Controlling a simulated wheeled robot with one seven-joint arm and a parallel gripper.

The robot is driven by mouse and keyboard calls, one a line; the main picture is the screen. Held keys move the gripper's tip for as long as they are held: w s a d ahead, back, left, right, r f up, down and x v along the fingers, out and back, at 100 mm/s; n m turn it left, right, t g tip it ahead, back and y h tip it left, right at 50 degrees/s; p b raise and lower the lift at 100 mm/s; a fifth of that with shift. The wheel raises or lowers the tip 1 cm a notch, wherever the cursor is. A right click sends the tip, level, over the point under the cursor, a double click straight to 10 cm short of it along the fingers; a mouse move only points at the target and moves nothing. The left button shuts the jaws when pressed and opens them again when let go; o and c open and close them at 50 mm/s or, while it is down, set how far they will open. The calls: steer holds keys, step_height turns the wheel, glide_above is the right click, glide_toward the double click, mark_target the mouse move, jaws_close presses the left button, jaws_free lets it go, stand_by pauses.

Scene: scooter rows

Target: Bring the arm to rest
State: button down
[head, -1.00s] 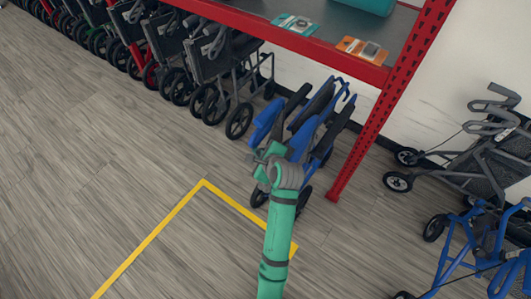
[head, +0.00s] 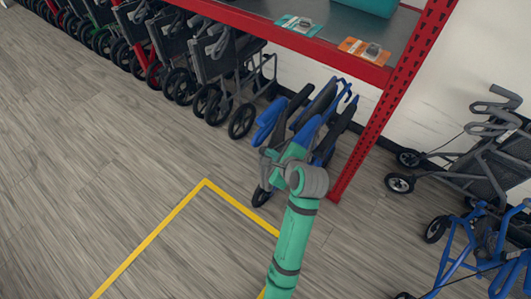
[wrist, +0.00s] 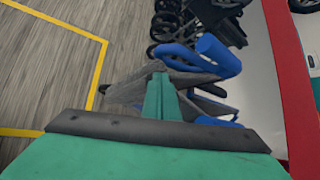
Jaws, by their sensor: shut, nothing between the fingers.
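My green and grey arm reaches up from the bottom of the head view and bends at a grey joint. My gripper (head: 268,168) is just left of that joint, in front of the folded blue and black wheeled chair (head: 317,104). In the wrist view my gripper (wrist: 159,84) shows as two green fingers pressed together, with nothing held. The blue chair's curved handle (wrist: 215,60) shows close behind the fingertips there. I cannot tell whether they touch it.
A red shelf post (head: 385,115) stands right of the chair, under a shelf with two cards. Dark wheelchairs (head: 210,65) line the back left; grey (head: 490,155) and blue (head: 485,250) walkers stand at right. Yellow tape (head: 150,235) marks open floor at left.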

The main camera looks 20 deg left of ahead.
steer(key=shift+s+d+r, duration=0.25)
steer(key=shift+s+r, duration=0.1)
steer(key=shift+r, duration=0.05)
stand_by(0.4)
steer(key=s+d+f+n+t+h, duration=0.2)
steer(key=s+d+f+n, duration=0.2)
steer(key=s+f, duration=0.3)
steer(key=s+d+f+n+t+h, duration=0.2)
steer(key=s+d+f+n, duration=0.2)
steer(key=s, duration=0.5)
steer(key=s+d+r+n+t+h, duration=0.1)
steer(key=s+r+n, duration=0.3)
steer(key=s, duration=0.6)
steer(key=s+d+r+n+t+h, duration=0.1)
steer(key=s+r+n+t, duration=0.1)
steer(key=s+r+n, duration=0.3)
steer(key=s+n, duration=0.3)
steer(key=s, duration=0.1)
steer(key=shift+s, duration=0.4)
